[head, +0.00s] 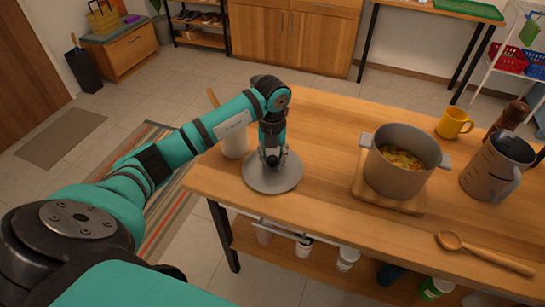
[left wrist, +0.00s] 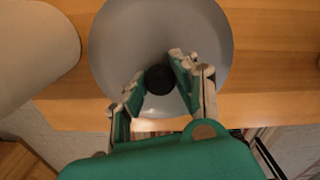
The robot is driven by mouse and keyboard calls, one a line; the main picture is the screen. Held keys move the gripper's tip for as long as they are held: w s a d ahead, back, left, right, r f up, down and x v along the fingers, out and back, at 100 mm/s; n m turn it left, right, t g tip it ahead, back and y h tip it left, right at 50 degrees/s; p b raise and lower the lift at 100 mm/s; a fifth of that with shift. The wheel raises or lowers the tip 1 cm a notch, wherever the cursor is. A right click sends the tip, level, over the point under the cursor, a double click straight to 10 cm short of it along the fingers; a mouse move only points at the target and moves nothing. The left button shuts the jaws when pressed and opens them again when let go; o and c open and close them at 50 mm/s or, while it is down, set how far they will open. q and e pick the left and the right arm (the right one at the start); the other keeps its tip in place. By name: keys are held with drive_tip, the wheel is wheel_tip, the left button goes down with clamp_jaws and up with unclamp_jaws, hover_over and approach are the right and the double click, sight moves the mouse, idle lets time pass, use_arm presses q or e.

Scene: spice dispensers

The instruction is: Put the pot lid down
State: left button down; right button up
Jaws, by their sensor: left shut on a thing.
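The pot lid (head: 262,182) is a round grey disc with a dark knob. It lies flat at the left end of the wooden table, on or just above the top; I cannot tell which. In the left wrist view the lid (left wrist: 120,45) fills the middle, with its black knob (left wrist: 159,79) between the fingers. My left gripper (head: 272,158) points down from above and is shut on the knob. The open pot (head: 392,180) stands to the right on a wooden board, with food inside. My right gripper is not in view.
A white container (head: 234,146) with a wooden utensil stands close to the left of the lid. A yellow mug (head: 453,123), a grey jug (head: 492,168) and a wooden spoon (head: 485,252) are on the right. The table (head: 318,165) is bare between lid and pot.

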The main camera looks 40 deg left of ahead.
sight(272, 158)
use_arm(q)
drive_tip(key=shift+f, duration=0.2)
drive_tip(key=c, duration=1.1)
unclamp_jaws()
drive_tip(key=shift+o, duration=0.4)
drive_tip(key=shift+r, duration=0.1)
drive_tip(key=shift+r, duration=0.15)
wheel_tip(272, 158, up, 12)
drive_tip(key=shift+b, duration=0.45)
